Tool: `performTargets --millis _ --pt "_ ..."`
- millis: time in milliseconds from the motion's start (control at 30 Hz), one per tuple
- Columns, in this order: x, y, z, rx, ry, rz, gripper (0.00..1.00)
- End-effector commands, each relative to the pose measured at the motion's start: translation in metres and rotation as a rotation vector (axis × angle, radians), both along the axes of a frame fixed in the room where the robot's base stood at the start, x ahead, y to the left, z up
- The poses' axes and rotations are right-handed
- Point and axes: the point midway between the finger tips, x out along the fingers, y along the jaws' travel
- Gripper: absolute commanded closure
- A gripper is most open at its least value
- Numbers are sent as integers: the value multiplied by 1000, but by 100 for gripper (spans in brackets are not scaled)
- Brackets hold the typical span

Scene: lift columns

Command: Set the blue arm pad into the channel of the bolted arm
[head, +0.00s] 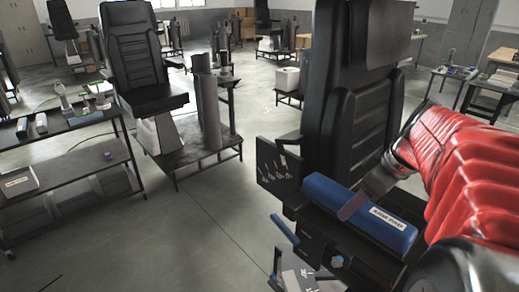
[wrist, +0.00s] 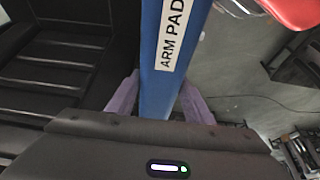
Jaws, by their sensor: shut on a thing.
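The blue arm pad (head: 361,212), with a white label reading ARM PAD, lies lengthwise over the dark bolted arm (head: 328,231) beside the near black seat. My gripper (head: 356,204) is shut on the pad from above, near its middle. In the wrist view the blue arm pad (wrist: 166,75) runs between the two purple fingers of my gripper (wrist: 160,98). The channel of the arm is hidden under the pad, so I cannot tell whether the pad is seated in it or just above it.
The near black seat (head: 350,110) stands close behind the arm. A plate with a marked scale (head: 275,172) and a blue lever (head: 284,229) are at the arm's left. A shelf cart (head: 75,165) stands at far left. Floor between is clear.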

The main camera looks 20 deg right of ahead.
Motion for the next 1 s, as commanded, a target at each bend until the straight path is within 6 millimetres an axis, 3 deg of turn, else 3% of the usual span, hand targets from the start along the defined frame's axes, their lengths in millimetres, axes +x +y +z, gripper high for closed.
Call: performTargets --millis 667,1000 --pt "-1 0 -45 2 1 -2 89" --pt "-1 -1 -46 1 -1 -3 89"
